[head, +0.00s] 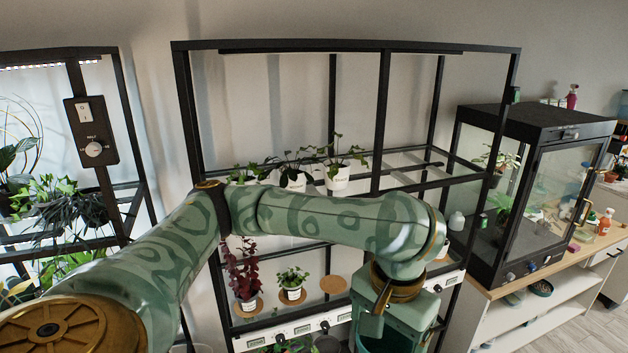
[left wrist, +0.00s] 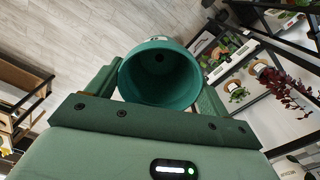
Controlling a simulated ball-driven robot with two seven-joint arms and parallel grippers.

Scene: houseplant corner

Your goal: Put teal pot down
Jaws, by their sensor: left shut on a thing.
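The teal pot (left wrist: 160,72) is in the left wrist view, its open mouth facing the camera. It looks empty, with a dark hole in its base. My left gripper (left wrist: 158,92) is shut on it, one finger at each side. In the head view the gripper (head: 398,318) hangs in front of the plant rack's lower right part, and a teal strip of the pot (head: 372,346) shows at the bottom edge. The rest of the pot is hidden or out of frame there. My right gripper is in neither view.
A black rack's lower shelf holds a red-leaved plant (head: 243,273) and a small green plant (head: 292,283) on round cork mats. A bare cork mat (head: 333,285) lies to their right. White-potted plants (head: 337,178) stand above. A glass cabinet (head: 540,180) is at right.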

